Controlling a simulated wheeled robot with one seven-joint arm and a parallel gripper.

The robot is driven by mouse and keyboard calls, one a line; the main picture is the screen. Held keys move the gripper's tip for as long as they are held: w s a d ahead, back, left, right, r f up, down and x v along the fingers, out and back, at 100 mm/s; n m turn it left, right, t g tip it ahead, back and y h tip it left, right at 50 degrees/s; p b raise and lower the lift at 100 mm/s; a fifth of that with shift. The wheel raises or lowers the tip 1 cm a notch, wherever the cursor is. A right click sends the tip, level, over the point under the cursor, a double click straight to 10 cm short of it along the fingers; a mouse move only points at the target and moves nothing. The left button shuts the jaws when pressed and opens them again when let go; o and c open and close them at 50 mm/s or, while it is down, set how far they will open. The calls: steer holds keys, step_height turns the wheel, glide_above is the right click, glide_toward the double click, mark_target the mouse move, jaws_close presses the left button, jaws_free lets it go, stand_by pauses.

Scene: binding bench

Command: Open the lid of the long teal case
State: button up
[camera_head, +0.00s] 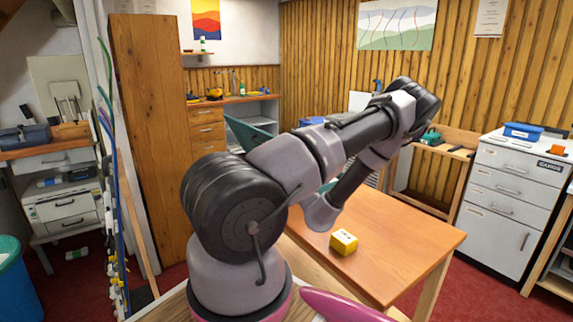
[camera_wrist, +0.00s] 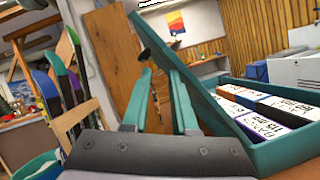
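The long teal case (camera_wrist: 270,152) is at the right of the wrist view, with several labelled boxes in it. Its lid (camera_wrist: 205,75) stands raised and tilted along the case's left side. The raised lid (camera_head: 250,135) also shows behind my arm in the head view; most of the case body is hidden there. My gripper (camera_wrist: 161,76) has two teal fingers spread apart with nothing visible between them. The right finger is close beside the lid; whether it touches cannot be told. A dark piece (camera_wrist: 150,44) sits near the lid's upper left, beyond the fingertips.
A yellow block (camera_head: 344,242) lies on the wooden table (camera_head: 400,245) near its front edge. A tall wooden panel (camera_head: 147,140) and a white drawer cabinet (camera_head: 505,200) stand further off.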

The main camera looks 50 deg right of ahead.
steer(key=shift+v, duration=2.35)
steer(key=shift+d+f, duration=0.1)
